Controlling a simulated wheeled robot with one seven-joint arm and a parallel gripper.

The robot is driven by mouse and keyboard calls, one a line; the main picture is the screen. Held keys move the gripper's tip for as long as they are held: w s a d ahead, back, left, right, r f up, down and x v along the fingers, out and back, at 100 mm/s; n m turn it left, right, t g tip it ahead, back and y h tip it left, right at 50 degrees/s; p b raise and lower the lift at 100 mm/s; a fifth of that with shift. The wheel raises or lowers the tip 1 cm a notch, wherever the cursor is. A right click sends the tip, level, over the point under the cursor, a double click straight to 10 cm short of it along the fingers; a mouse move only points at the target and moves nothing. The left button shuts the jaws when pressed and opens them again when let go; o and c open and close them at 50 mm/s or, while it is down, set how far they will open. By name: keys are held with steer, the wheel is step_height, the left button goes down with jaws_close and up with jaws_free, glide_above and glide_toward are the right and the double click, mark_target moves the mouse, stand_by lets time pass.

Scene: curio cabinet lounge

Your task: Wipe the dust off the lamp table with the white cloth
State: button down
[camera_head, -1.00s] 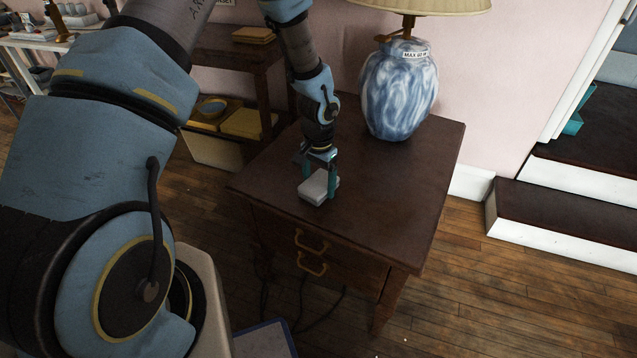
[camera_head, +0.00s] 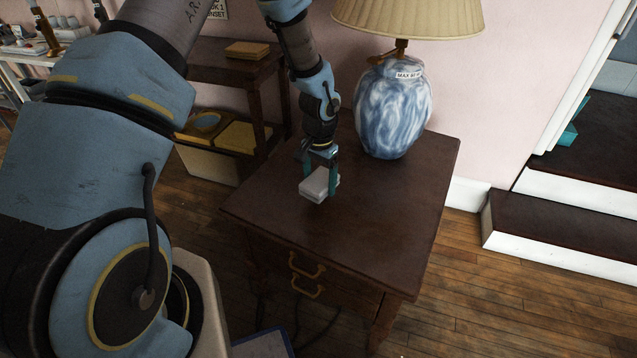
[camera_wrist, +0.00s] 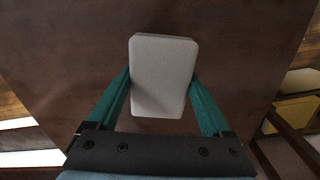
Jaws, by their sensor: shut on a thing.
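The white cloth (camera_head: 317,185) is a small, thick, block-like pad at the left part of the lamp table's top. It also shows between the teal fingers in the wrist view (camera_wrist: 163,75). My gripper (camera_head: 320,178) is shut on it, one finger on each side. The cloth is at or very near the tabletop; I cannot tell whether it touches. The lamp table (camera_head: 390,225) is dark brown wood with two drawer handles on its front. I cannot make out distinct dust on its top.
A blue and white lamp (camera_head: 392,108) with a pleated shade stands at the table's back, right of my gripper. A dark shelf (camera_head: 215,75) with yellowish items stands behind on the left. The tabletop's front and right are clear. Dark steps (camera_head: 560,220) are at the right.

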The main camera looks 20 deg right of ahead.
steer(key=shift+r+p, duration=1.2)
steer(key=shift+r, duration=0.75)
